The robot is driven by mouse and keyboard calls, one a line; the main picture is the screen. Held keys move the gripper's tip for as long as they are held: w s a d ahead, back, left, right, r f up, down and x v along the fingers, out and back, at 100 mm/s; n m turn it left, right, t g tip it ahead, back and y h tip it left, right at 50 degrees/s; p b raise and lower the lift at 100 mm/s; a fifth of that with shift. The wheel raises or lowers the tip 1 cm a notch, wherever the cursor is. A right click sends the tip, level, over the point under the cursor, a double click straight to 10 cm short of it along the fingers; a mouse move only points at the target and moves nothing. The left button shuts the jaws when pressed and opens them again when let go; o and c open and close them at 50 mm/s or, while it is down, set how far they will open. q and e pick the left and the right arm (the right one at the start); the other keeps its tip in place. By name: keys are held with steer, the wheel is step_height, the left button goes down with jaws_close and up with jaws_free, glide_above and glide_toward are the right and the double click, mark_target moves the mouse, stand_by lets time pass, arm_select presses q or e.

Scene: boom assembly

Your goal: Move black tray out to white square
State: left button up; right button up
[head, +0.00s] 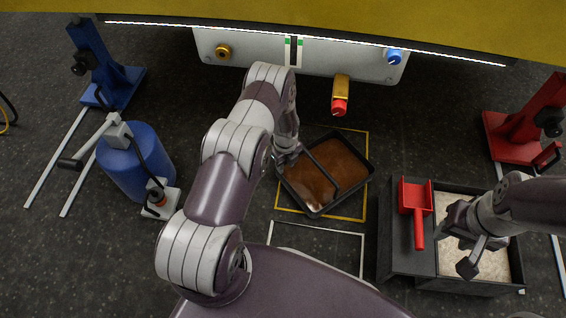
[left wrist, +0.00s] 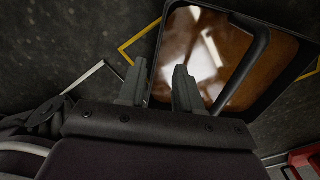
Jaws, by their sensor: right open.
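The black tray (head: 347,207), holding brown liquid, lies on the floor mostly inside a yellow outline (head: 363,148), turned at an angle. A black handle bar (head: 322,170) crosses it. The white square outline (head: 318,231) is just below it and empty; its near side is hidden by my body. My left gripper (head: 287,160) is at the tray's left edge. In the left wrist view, its fingers (left wrist: 160,88) are apart, with the tray's rim (left wrist: 157,60) showing between them; contact is unclear. My right gripper (head: 469,253) is open above the granule bin.
The bin (head: 455,287) of pale granules stands at right, with a red scoop (head: 417,210) on its left part. A blue drum (head: 135,165) is at left, blue (head: 115,80) and red (head: 515,130) stands at the sides. A red-tipped brass fitting (head: 340,97) hangs above the tray.

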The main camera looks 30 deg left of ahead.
mark_target(285, 187)
arm_select(q)
steer(key=shift+f, duration=0.1)
step_height(285, 187, down, 12)
steer(key=b, duration=0.8)
steer(key=shift+f, duration=0.25)
jaws_close()
stand_by(1.1)
